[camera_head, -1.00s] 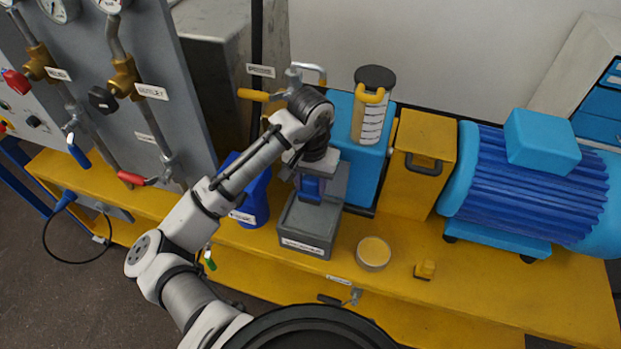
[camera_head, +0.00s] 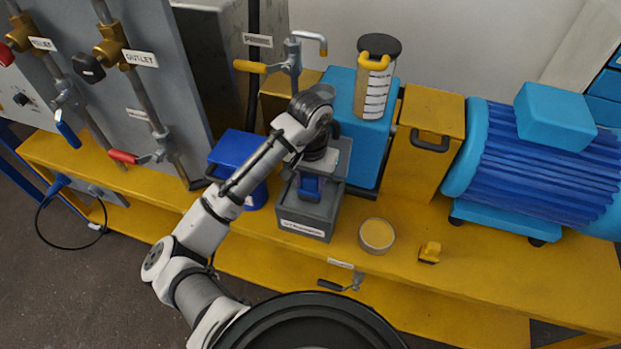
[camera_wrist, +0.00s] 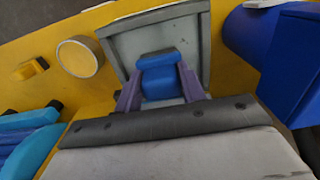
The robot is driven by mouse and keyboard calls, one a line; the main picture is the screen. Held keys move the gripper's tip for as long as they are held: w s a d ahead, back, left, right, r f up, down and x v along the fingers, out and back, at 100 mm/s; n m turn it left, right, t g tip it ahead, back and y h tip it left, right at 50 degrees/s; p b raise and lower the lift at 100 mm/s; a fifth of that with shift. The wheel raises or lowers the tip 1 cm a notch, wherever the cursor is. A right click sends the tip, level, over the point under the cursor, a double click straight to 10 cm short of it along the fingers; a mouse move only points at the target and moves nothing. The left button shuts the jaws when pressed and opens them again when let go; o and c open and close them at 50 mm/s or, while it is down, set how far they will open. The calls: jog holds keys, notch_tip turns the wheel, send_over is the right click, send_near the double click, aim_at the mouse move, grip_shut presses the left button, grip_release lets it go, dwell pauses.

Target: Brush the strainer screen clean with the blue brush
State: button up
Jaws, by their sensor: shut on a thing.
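My gripper (camera_head: 311,178) points down over an open grey box (camera_head: 303,223) on the yellow bench. It is shut on the blue brush (camera_wrist: 160,82), which shows between the two fingers in the wrist view. The grey box's pale floor and dark rim (camera_wrist: 205,45) surround the brush in that view. I cannot tell whether the brush touches the floor. The brush's bristles are hidden. I cannot pick out the strainer screen with certainty.
A blue container (camera_head: 238,152) stands left of the grey box. A round tub with a pale yellow top (camera_head: 376,235) and a small yellow block (camera_head: 430,252) lie to the right. Behind stand a blue tank (camera_head: 360,140) and a blue motor (camera_head: 540,165). A pipe panel rises at left.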

jog(key=shift+f, duration=0.35)
dwell(0.3)
jog(key=shift+s+a+r, duration=0.1)
jog(key=shift+s+a, duration=0.25)
jog(key=shift+a, duration=0.3)
jog(key=shift+s+a, duration=0.4)
jog(key=shift+a, duration=0.25)
jog(key=shift+s+a+r, duration=0.1)
jog(key=shift+s+a, duration=0.25)
jog(key=shift+a, duration=0.3)
jog(key=shift+d+p, duration=0.1)
jog(key=shift+p, duration=0.25)
jog(key=shift+s+d+p, duration=0.3)
jog(key=shift+d+p, duration=0.2)
jog(key=shift+d, duration=0.45)
jog(key=shift+s+d+f, duration=0.15)
jog(key=shift+d+f, duration=0.05)
jog(key=shift+d, duration=0.25)
jog(key=shift+d, duration=0.1)
jog(key=shift+s+d+r+p, duration=0.1)
jog(key=shift+s+d+p, duration=0.25)
jog(key=shift+d, duration=0.35)
jog(key=shift+s+d+p, duration=0.1)
jog(key=shift+d+p, duration=0.35)
jog(key=shift+d, duration=0.2)
